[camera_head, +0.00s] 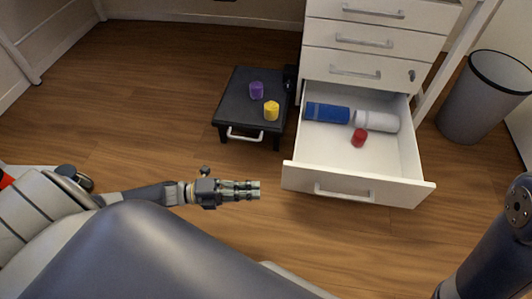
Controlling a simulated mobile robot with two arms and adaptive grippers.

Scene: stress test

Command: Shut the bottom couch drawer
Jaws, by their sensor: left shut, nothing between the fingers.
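A white drawer unit (372,50) stands at the back right, with several closed drawers above. Its bottom drawer (402,165) is pulled well out towards me; no couch shows. The drawer's front panel (296,177) carries a grey bar handle (344,194). Inside lie a blue cylinder (327,113), a white cylinder (377,121) and a small red object (359,137). My left gripper (254,189) is shut and empty, pointing right, a little left of the drawer front and apart from it. My right gripper is out of view; only part of that arm shows at lower right.
A low black stand (238,95) with a front handle (244,135) stands left of the drawer, bearing a purple object (256,90) and a yellow one (271,111). A grey bin (478,108) stands right of the unit. The wooden floor (120,110) at left is clear.

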